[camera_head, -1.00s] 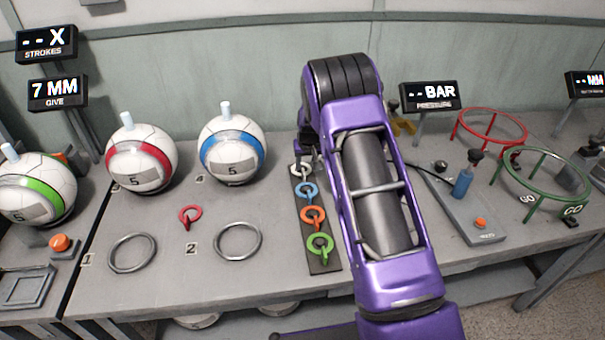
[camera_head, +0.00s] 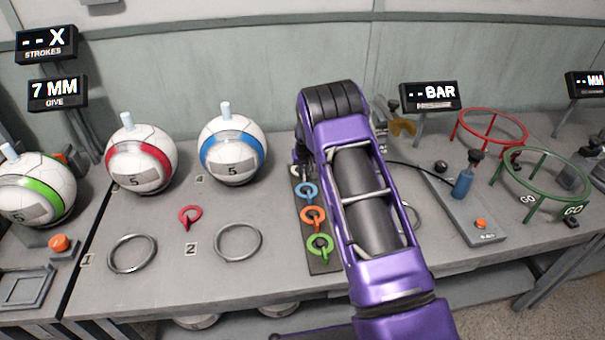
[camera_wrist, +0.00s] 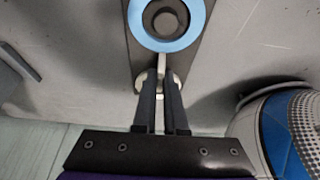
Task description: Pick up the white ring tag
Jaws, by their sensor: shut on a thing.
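The white ring tag (camera_wrist: 141,82) is at the far end of the dark rack strip (camera_head: 325,262). In the wrist view its ring shows on both sides of my fingers. My gripper (camera_wrist: 160,78) is shut on it, with both fingers close together over the ring. In the head view only a sliver of the white tag (camera_head: 294,170) shows, and my arm hides most of the fingers. The blue ring tag (camera_wrist: 165,22) lies right beside it on the strip.
Orange (camera_head: 313,216) and green ring tags (camera_head: 320,244) follow along the strip. A red tag (camera_head: 189,216) lies loose on the bench. The blue-banded ball (camera_head: 233,150) stands close to the left of my gripper. A pump (camera_head: 464,183) stands to the right.

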